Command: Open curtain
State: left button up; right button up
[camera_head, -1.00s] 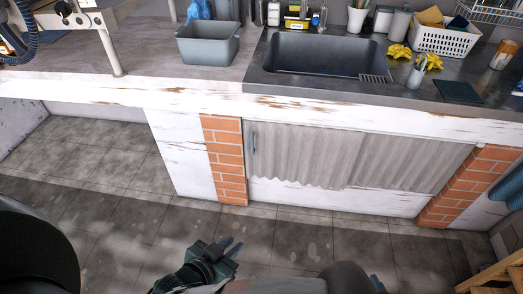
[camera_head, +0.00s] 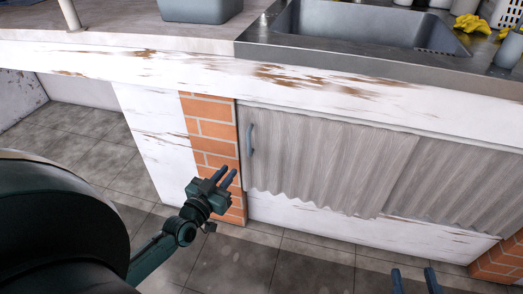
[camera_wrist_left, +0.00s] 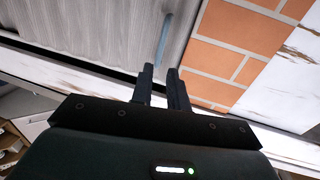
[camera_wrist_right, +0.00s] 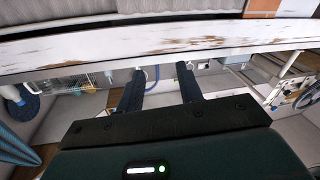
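A grey pleated curtain (camera_head: 325,160) hangs under the counter, with a blue-grey vertical handle (camera_head: 251,139) near its left edge. In the left wrist view the curtain (camera_wrist_left: 95,30) and the handle (camera_wrist_left: 163,40) show just beyond the fingertips. My left gripper (camera_head: 229,175) is open and empty in front of the brick pillar, lower left of the handle and apart from it. Its two fingers also show in the left wrist view (camera_wrist_left: 160,72) with a gap between them. My right gripper (camera_head: 414,275) is low at the bottom edge, open and empty, away from the curtain.
A brick pillar (camera_head: 212,130) stands left of the curtain, and another (camera_head: 500,262) at the lower right. The worn white counter edge (camera_head: 200,70) runs above. A sink (camera_head: 365,25) and a grey basin (camera_head: 200,8) are on top. The tiled floor (camera_head: 285,262) in front is clear.

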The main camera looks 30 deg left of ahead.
aim_at(248, 147)
pick_arm(q)
jog(key=w+b, duration=0.1)
jog(key=w, duration=0.3)
jog(key=w+b, duration=0.1)
jog(key=w, duration=0.4)
jog(key=w+b, duration=0.2)
jog(key=w, duration=0.2)
jog(key=shift+w+a, duration=0.2)
jog(key=shift+a, duration=0.15)
pick_arm(e)
jog(key=shift+a+t+y, duration=0.5)
jog(key=shift+y, duration=0.1)
pick_arm(q)
jog(key=shift+c, duration=0.2)
grip_shut()
